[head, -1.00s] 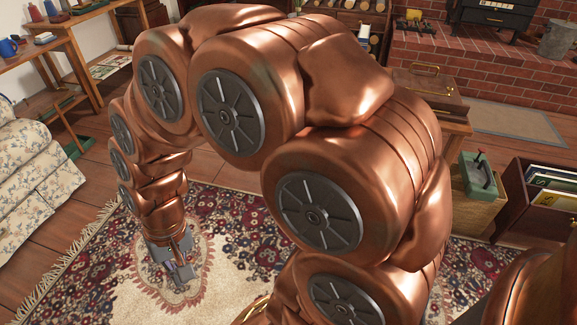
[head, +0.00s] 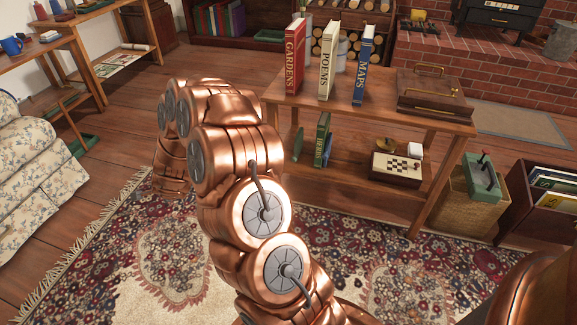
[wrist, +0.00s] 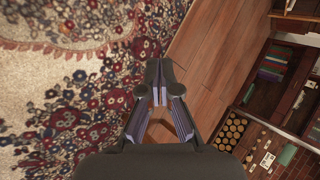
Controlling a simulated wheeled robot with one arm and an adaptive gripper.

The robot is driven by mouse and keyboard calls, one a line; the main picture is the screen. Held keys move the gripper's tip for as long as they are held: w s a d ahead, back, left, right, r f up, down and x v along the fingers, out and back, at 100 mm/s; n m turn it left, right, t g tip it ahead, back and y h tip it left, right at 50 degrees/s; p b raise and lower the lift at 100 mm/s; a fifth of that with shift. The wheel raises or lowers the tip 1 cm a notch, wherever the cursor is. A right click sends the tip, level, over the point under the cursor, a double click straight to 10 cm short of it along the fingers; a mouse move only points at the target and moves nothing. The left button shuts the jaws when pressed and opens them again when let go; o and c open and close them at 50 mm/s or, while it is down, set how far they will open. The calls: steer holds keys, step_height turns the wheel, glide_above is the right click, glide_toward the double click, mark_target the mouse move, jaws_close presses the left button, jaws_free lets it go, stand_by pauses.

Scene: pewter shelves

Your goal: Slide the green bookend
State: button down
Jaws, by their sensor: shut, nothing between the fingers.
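In the head view a green upright piece (head: 299,143), which looks like the green bookend, stands on the lower shelf of the wooden table, partly hidden by my arm. To its right is a green book (head: 322,140) marked HERBS, with a blue book behind it. A gap separates the piece from the book. My gripper (wrist: 150,50) is shut and empty in the wrist view, over the rug and floorboards. The bookend cannot be made out there. In the head view my gripper is hidden behind my arm, which reaches left of the table.
Three books, GARDENS (head: 294,57), POEMS (head: 327,60) and MAPS (head: 363,66), stand on the table top beside a wooden box (head: 434,95). The sofa (head: 35,160) is at left; patterned rug (head: 120,265) lies clear in front.

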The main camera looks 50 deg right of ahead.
steer(key=s+d+f+m+h, duration=0.2)
steer(key=d+f+m+h, duration=0.35)
steer(key=d, duration=0.75)
steer(key=m+g+h, duration=0.8)
steer(key=m+h, duration=0.1)
steer(key=m, duration=0.1)
glide_toward(301, 172)
steer(key=s+r, duration=0.2)
steer(key=d, duration=0.3)
steer(key=d+b, duration=0.1)
steer(key=d, duration=0.3)
steer(key=d+f+b, duration=0.1)
steer(key=d, duration=0.2)
steer(key=shift+d, duration=0.25)
steer(key=shift+w+a+r+b, duration=0.1)
steer(key=shift+w+b, duration=0.25)
steer(key=shift+w, duration=0.2)
steer(key=shift+w+a+r+b, duration=0.15)
steer(key=shift+w+b, duration=0.15)
steer(key=shift+w, duration=0.25)
steer(key=shift+w+a+r, duration=0.15)
steer(key=shift+w, duration=0.25)
steer(key=shift+w+a+r, duration=0.15)
steer(key=shift+w, duration=0.2)
